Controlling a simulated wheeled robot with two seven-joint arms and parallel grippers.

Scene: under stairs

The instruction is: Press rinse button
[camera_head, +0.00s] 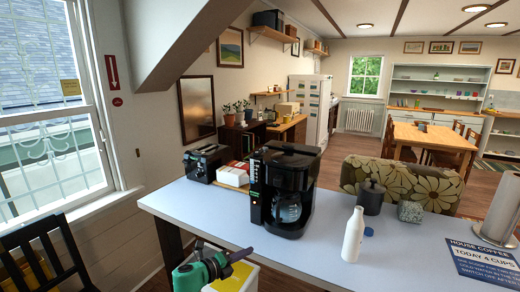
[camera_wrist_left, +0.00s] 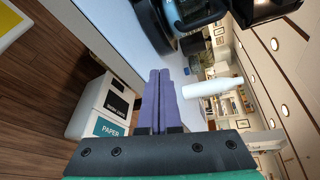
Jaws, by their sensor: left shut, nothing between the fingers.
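The black coffee maker (camera_head: 290,172) stands upright on the pale blue-grey counter, with a glass carafe in its right part. A dark panel with small controls (camera_head: 255,188) runs down its left front. The labels are too small to read, so I cannot tell which one is the rinse button. My left gripper (camera_head: 243,254) is at the counter's front edge, below and left of the coffee maker, apart from it. In the left wrist view its purple fingers (camera_wrist_left: 160,75) are together and empty. Part of the coffee maker (camera_wrist_left: 190,14) shows at the top there.
A white bottle (camera_head: 353,236), dark canister (camera_head: 370,197), grey box (camera_head: 410,212) and sign (camera_head: 484,262) stand or lie to the right on the counter (camera_head: 310,252). A toaster (camera_head: 205,163) and red-white box (camera_head: 236,176) are at left. Labelled bins (camera_wrist_left: 105,108) stand below the edge.

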